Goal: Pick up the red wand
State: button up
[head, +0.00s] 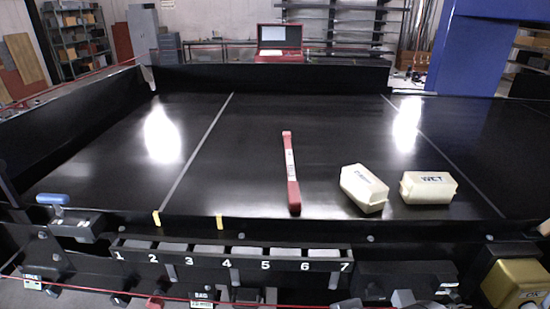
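The red wand (292,188) lies on the black conveyor surface near the middle of the head view. It is long and thin, with a pale label on its middle, and points from the near edge toward the back. Its near end is close to the front rail. Nothing touches it. My gripper is not in view.
Two cream blocks, one (364,188) nearer the wand and one marked WET (428,188), sit to its right. A front rail carries a numbered strip (230,252), a blue-handled lever (52,199) and yellow tabs. A blue column (487,50) stands back right. The belt left of the wand is clear.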

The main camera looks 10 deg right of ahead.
aim_at(294, 197)
jog(key=z, duration=2.75)
jog(key=u, duration=2.5)
jog(key=i+j+z, duration=0.3)
jog(key=i+j, duration=0.2)
jog(key=i, duration=0.1)
